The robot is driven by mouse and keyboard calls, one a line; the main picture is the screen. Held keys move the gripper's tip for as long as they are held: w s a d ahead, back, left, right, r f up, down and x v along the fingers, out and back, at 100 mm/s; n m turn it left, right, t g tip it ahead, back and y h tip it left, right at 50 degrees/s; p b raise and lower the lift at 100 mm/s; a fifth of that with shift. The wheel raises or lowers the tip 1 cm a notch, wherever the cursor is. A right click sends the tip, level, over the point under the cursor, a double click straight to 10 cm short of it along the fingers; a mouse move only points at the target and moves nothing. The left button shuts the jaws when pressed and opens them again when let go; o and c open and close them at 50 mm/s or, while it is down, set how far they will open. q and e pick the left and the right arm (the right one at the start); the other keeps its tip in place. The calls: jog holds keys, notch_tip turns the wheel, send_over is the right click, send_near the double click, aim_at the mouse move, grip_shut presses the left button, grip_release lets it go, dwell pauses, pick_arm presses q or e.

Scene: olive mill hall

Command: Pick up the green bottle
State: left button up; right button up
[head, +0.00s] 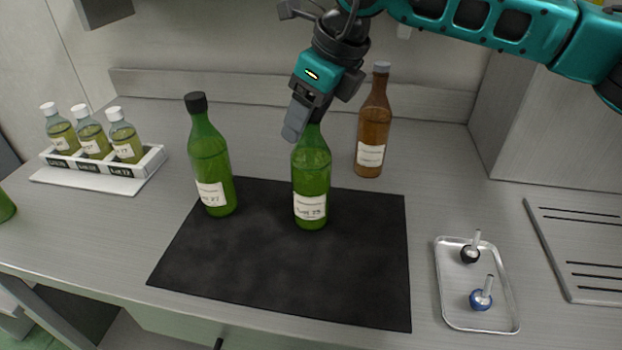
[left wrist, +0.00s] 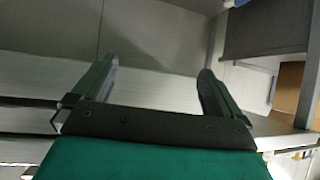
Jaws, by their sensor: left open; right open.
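Two green bottles stand upright on a black mat (head: 290,270). The left one (head: 209,160) has a black cap and a white label. The middle one (head: 311,175) has a white label; its top is partly hidden by my right gripper. My right gripper (head: 314,112) is open at the middle bottle's neck, coming from above; one finger shows in front and left of the neck. I cannot tell whether it touches the bottle. My left gripper (left wrist: 157,72) shows in the left wrist view, open and empty, with no bottle near it.
A brown bottle (head: 372,130) stands behind, right of the middle bottle. A white rack (head: 150,160) with three small bottles is at left. A metal tray (head: 447,300) with two stoppers lies at right, beside a slotted panel (head: 585,245). The front of the mat is clear.

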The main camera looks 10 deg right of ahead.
jog(key=shift+f, duration=0.1)
jog(key=shift+c, duration=0.2)
jog(key=c, duration=1)
grip_shut()
